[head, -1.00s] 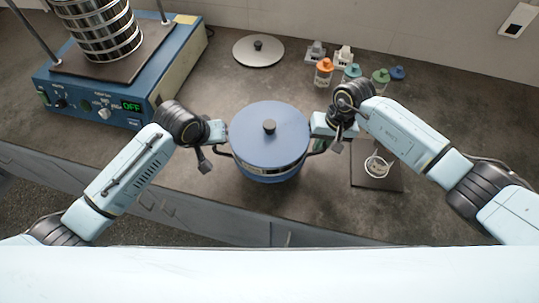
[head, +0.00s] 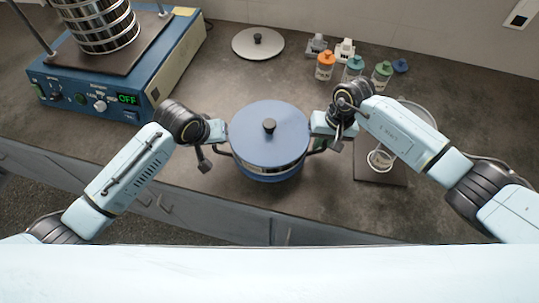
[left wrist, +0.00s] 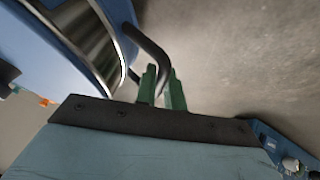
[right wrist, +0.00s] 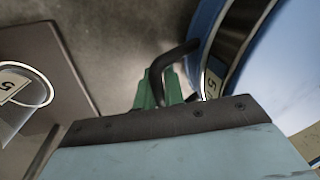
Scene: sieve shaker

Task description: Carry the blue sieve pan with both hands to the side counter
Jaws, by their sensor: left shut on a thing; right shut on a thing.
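The blue sieve pan (head: 268,140) with its blue lid and black knob is held level between my two grippers, in front of my body. My left gripper (head: 222,148) is shut on the pan's left handle; the left wrist view shows the green fingers (left wrist: 162,88) around the black handle (left wrist: 150,48). My right gripper (head: 318,143) is shut on the opposite handle; the right wrist view shows its green fingers (right wrist: 160,88) at the black handle (right wrist: 170,60). The pan hangs over or stands on the dark counter (head: 215,90); I cannot tell its clearance.
A blue sieve shaker (head: 110,95) with a sieve stack and a display reading OFF stands at the back left. A grey lid (head: 258,43) lies behind the pan. Several colour-capped jars (head: 325,66) stand at back right. A dark plate (head: 372,172) with a clear container (head: 381,159) is right.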

